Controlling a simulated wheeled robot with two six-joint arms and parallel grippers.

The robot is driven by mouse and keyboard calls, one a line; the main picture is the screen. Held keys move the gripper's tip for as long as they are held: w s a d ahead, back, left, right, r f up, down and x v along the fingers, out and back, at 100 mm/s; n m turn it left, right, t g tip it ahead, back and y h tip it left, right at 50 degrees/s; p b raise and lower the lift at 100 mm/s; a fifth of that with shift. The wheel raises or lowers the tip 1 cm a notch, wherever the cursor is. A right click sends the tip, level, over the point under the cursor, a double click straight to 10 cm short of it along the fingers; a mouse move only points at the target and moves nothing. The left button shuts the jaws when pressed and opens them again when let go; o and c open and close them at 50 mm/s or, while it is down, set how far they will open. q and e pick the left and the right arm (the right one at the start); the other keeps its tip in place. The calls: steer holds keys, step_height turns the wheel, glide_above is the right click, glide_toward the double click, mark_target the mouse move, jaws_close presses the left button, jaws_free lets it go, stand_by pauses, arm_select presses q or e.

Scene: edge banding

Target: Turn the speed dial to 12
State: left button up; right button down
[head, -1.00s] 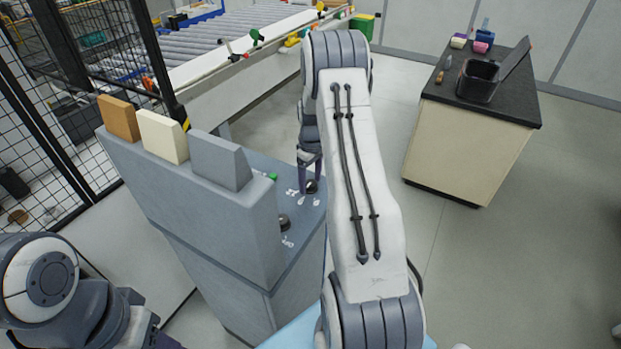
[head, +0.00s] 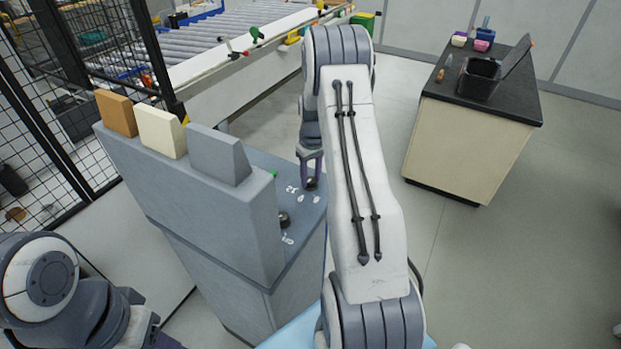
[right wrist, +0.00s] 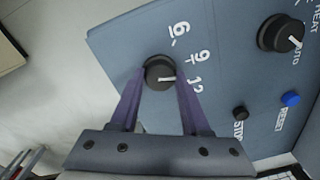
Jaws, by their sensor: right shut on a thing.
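The speed dial (right wrist: 160,72) is a round black knob on the grey-blue panel in the right wrist view. White marks 6, 9 and 12 stand around it. Its white pointer line points right, toward the 12 mark (right wrist: 195,84). My right gripper (right wrist: 160,82) is shut on the dial, with a purple finger on each side. In the head view my right gripper (head: 311,180) is at the far end of the console top, and the dial is partly hidden there. Of my left gripper, only a small part may show at the bottom left edge.
A second black knob (right wrist: 281,33), marked HEAT, points at AUTO. A black STOP button (right wrist: 240,113) and a blue RESET button (right wrist: 291,99) are nearby. The console's raised housing (head: 220,205) stands left of the right gripper. A dark-topped cabinet (head: 470,140) stands at right across open floor.

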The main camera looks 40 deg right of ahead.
mark_target(312, 179)
steer(key=m+b, duration=0.1)
steer(key=m, duration=0.4)
steer(key=shift+m, duration=0.4)
stand_by(0.3)
steer(key=shift+c, duration=1.8)
jaws_free()
steer(key=shift+r, duration=0.1)
steer(key=shift+r+b, duration=0.3)
steer(key=shift+b, duration=0.05)
step_height(312, 179, up, 10)
steer(key=b, duration=0.2)
steer(key=shift+d+f, duration=0.15)
